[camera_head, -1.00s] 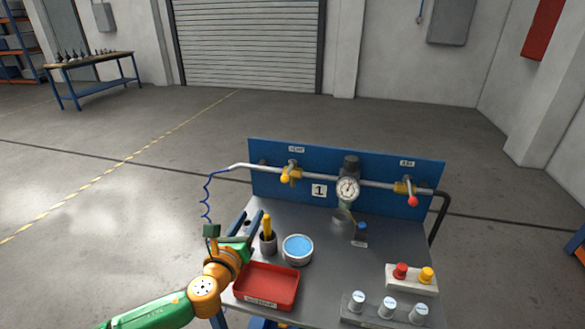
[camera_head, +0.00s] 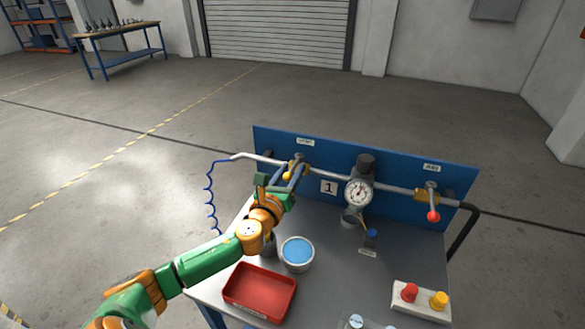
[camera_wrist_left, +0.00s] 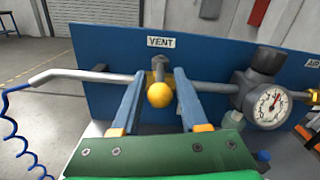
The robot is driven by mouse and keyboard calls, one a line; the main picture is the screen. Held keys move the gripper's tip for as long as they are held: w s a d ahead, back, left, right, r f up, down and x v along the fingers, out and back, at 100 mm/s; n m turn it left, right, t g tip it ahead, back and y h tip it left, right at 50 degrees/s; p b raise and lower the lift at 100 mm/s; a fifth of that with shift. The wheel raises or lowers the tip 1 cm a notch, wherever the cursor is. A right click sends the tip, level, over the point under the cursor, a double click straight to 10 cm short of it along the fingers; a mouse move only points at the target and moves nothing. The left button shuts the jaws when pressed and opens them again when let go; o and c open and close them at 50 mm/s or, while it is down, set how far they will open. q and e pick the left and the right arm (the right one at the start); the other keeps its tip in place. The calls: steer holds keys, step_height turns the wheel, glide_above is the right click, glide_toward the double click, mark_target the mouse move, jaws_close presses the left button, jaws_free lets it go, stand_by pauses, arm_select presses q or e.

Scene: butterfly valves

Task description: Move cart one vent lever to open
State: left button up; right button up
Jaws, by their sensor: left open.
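The vent valve (camera_wrist_left: 158,65) sits on the pipe under the VENT label (camera_wrist_left: 161,42), on cart one's blue panel. Its lever ends in a round yellow knob (camera_wrist_left: 159,95), which faces the left wrist camera and sits slightly below the valve. In the head view the yellow knob (camera_head: 286,176) is partly hidden by my left gripper (camera_head: 291,172). My left gripper is open. In the left wrist view its two blue-grey fingers (camera_wrist_left: 160,76) stand on either side of the knob, with gaps on both sides. My right gripper is not in view.
A gauge (camera_head: 358,192) and a valve with a red knob (camera_head: 433,216) are on the same pipe to the right. A blue coiled hose (camera_head: 210,197) hangs at the left. A red tray (camera_head: 260,291), a tin (camera_head: 297,254) and a button box (camera_head: 422,299) occupy the cart top.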

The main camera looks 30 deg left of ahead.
arm_select(q)
steer(key=shift+w+a, duration=0.1)
steer(key=shift+w, duration=0.35)
steer(key=shift+s+r, duration=0.1)
steer(key=shift+s, duration=0.05)
jaws_close()
stand_by(1.0)
